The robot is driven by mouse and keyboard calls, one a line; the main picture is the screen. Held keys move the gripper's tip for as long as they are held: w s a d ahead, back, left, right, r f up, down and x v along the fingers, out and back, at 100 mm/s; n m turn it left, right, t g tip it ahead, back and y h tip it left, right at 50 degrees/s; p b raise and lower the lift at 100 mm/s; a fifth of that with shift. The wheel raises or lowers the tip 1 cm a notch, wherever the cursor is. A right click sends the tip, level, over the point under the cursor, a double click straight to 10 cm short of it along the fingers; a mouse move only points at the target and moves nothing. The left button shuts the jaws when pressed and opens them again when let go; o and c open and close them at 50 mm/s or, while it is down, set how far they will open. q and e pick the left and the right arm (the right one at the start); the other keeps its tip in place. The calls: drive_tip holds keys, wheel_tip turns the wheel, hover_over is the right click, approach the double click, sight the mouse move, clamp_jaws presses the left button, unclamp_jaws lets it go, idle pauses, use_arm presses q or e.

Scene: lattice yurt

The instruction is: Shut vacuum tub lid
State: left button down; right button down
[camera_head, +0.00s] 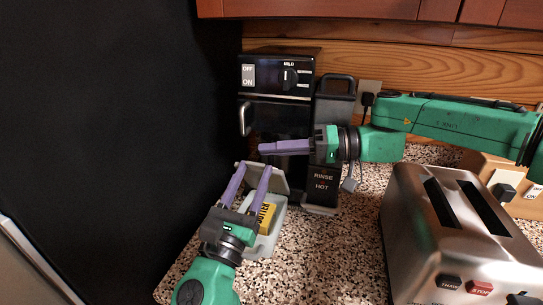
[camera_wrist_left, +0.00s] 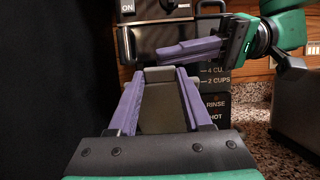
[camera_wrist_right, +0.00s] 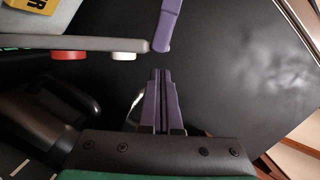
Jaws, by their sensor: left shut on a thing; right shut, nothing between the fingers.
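The vacuum tub (camera_head: 271,238) is a pale box on the speckled counter, with a yellow lettered block (camera_head: 266,216) inside. Its grey lid (camera_head: 278,181) stands raised at the tub's far side, so the tub is open. My left gripper (camera_head: 253,168) reaches over the tub with its purple fingers on either side of the lid. In the left wrist view the lid (camera_wrist_left: 162,107) fills the space between the fingers. My right gripper (camera_head: 262,148) is shut and empty, just beyond and above the lid, pointing left. It also shows shut in the right wrist view (camera_wrist_right: 161,72).
A black coffee maker (camera_head: 277,112) stands close behind the lid and my right gripper. A steel toaster (camera_head: 440,235) stands at the right. Speckled counter (camera_head: 325,255) is clear between tub and toaster. A dark surface fills the left.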

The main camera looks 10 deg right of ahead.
use_arm(q)
drive_tip(key=shift+d+f, duration=0.1)
drive_tip(key=shift+f, duration=0.15)
use_arm(e)
drive_tip(key=shift+s+a+f, duration=0.15)
drive_tip(key=shift+s+f, duration=0.25)
drive_tip(key=shift+s, duration=0.35)
drive_tip(key=shift+a, duration=0.1)
drive_tip(key=shift+s+f, duration=0.1)
